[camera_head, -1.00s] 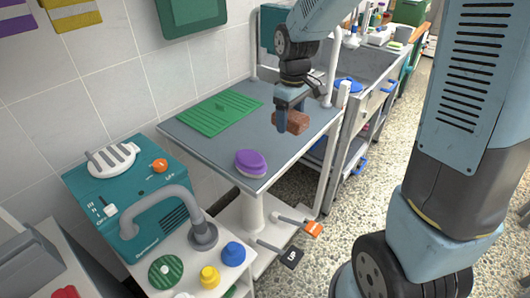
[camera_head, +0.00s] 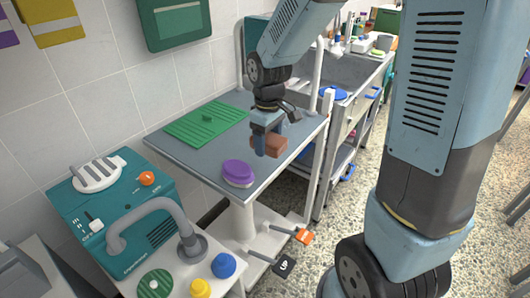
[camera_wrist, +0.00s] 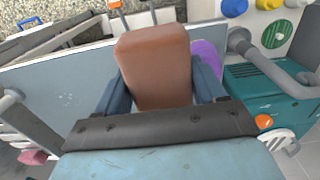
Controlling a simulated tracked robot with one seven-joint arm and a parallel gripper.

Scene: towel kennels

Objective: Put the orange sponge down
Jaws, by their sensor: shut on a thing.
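The orange sponge (camera_head: 269,146) looks brownish-orange and block-shaped. My gripper (camera_head: 268,144) is shut on it over the front right part of the grey table (camera_head: 205,152). In the wrist view the sponge (camera_wrist: 157,65) sits between the two blue fingers of my gripper (camera_wrist: 160,92) and hides part of the table behind it. I cannot tell whether the underside of the sponge touches the table top.
A purple oval brush or sponge (camera_head: 238,171) lies near the table's front corner, left of my gripper. A green ribbed mat (camera_head: 207,123) lies at the back. A teal machine (camera_head: 120,210) stands at left. The table middle is clear.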

